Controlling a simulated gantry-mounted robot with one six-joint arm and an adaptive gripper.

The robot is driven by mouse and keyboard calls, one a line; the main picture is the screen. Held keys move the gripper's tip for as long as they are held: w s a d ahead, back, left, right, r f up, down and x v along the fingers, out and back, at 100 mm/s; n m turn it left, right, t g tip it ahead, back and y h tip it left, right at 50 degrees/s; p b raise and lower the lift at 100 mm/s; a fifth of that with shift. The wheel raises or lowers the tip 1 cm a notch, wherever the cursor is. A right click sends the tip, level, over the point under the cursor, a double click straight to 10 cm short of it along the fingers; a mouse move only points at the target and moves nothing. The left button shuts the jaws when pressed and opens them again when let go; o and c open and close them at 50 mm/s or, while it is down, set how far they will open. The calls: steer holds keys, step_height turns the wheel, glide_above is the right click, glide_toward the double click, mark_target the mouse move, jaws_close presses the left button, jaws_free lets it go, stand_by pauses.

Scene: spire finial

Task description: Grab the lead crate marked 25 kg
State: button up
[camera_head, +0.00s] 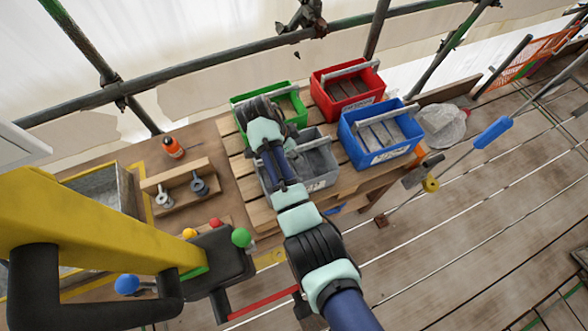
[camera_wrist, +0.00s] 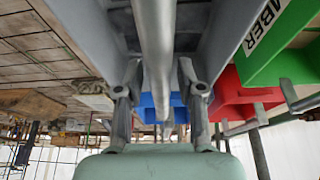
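The grey crate (camera_head: 318,183) sits among the coloured crates on the wooden pallet, partly hidden under my arm. A pale label shows on its front, but I cannot read a weight on it. In the wrist view the grey crate (camera_wrist: 222,38) fills the upper part, with its round handle bar (camera_wrist: 154,40) running down the middle. My gripper (camera_wrist: 158,85) is open, one finger on each side of the bar's line, with gaps visible on both sides. I cannot tell how deep the bar lies between the fingers. In the head view my fingertips are hidden behind the arm.
A green crate (camera_head: 292,101) stands behind, a red crate (camera_head: 350,105) at back right and a blue crate (camera_head: 388,152) to the right. An orange bottle (camera_head: 173,148) and a wooden rack (camera_head: 180,188) are at left. Scaffold rails run behind.

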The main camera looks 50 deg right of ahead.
jaws_close()
steer(key=shift+r, duration=0.2)
